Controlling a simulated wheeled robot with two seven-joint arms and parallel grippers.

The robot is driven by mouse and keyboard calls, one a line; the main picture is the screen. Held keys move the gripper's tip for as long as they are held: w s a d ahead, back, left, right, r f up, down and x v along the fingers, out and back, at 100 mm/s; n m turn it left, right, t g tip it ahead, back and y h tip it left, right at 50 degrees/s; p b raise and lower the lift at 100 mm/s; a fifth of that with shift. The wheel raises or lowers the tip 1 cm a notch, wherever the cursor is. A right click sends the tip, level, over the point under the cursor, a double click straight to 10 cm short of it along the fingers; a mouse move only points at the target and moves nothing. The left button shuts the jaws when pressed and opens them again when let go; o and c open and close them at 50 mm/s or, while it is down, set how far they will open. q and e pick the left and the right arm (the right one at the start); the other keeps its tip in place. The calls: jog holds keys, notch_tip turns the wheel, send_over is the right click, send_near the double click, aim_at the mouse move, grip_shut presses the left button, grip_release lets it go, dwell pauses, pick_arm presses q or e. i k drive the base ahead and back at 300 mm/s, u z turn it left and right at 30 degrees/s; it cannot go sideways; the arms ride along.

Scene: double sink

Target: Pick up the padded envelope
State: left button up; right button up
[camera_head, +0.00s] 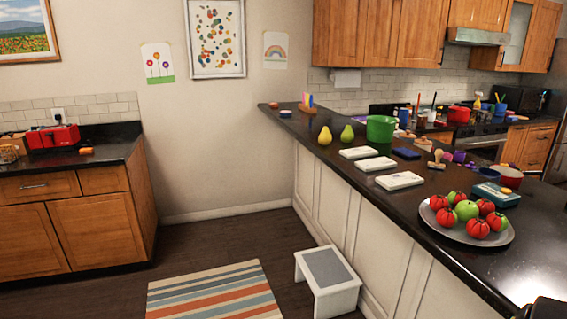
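I cannot make out a padded envelope for certain. Three flat white rectangular items lie in a row on the dark peninsula counter: a far one (361,153), a middle one (376,164) and a near one (399,180). They are too small to tell whether any is an envelope. A flat dark blue item (406,153) lies just right of them. No gripper fingers show. A dark shape at the bottom right corner may be part of my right arm.
The dark counter (450,258) bears a plate of red and green fruit (433,222), a teal box (497,195), a green pot (381,129) and two pears. A white step stool (327,280) and striped rug (213,294) are on the floor. A red toaster (53,137) stands left.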

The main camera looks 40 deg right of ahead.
aim_at(397, 181)
jog(key=z, duration=0.15)
jog(key=i, duration=2.1)
jog(key=z, duration=1.55)
jog(key=i, duration=1.1)
jog(key=z, duration=1.15)
